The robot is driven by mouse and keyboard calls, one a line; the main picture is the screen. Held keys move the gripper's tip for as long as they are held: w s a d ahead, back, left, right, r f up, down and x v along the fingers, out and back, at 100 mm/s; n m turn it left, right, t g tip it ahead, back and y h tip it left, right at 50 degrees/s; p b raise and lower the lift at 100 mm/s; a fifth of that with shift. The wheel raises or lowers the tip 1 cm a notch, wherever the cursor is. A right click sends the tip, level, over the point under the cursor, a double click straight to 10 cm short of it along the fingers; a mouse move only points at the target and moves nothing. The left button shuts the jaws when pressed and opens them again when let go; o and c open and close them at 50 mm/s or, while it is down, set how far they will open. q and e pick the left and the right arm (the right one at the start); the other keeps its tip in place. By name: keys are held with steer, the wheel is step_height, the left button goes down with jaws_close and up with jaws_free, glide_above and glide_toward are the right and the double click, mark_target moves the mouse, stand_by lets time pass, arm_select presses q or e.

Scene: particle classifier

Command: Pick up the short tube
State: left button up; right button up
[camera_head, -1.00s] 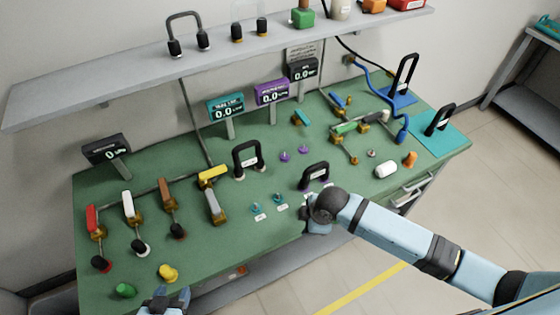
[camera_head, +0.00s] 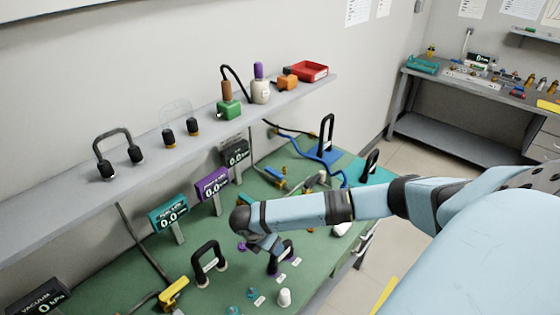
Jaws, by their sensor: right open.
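Several arched tubes are in view, and no label readable here tells which is the short one. A small black arched tube (camera_head: 287,250) stands on the green bench, partly covered by my right gripper (camera_head: 266,247). That gripper is open, pointing down beside or over this tube; contact cannot be told. A larger black arched tube (camera_head: 206,254) stands to its left. A black arched tube (camera_head: 97,146) and a clear one (camera_head: 176,103) with black ends rest on the shelf. Two more black arches stand on the blue mat (camera_head: 310,146) and the teal mat (camera_head: 374,176). My left gripper is out of view.
The grey shelf (camera_head: 60,190) overhangs the bench's back, holding a green block (camera_head: 228,110), a bottle (camera_head: 260,92) and a red tray (camera_head: 310,71). Gauges, including a teal one (camera_head: 168,213) and a purple one (camera_head: 212,184), stand on the green bench (camera_head: 110,280). A white cap (camera_head: 284,297) stands near the front edge.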

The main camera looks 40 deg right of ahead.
steer(key=shift+x, duration=0.9)
steer(key=shift+d+f, duration=0.15)
steer(key=shift+f, duration=0.2)
steer(key=b+x, duration=0.3)
steer(key=x, duration=0.1)
steer(key=shift+s+d+f+b, duration=0.1)
steer(key=shift+d+f+b, duration=0.1)
steer(key=shift+b, duration=0.1)
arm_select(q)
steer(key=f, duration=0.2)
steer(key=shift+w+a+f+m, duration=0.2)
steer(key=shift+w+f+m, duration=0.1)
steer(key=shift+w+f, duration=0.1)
arm_select(e)
steer(key=shift+f, duration=0.1)
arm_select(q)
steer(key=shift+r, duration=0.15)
arm_select(e)
steer(key=shift+c, duration=0.7)
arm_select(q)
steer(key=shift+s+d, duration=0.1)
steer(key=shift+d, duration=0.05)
arm_select(e)
jaws_close()
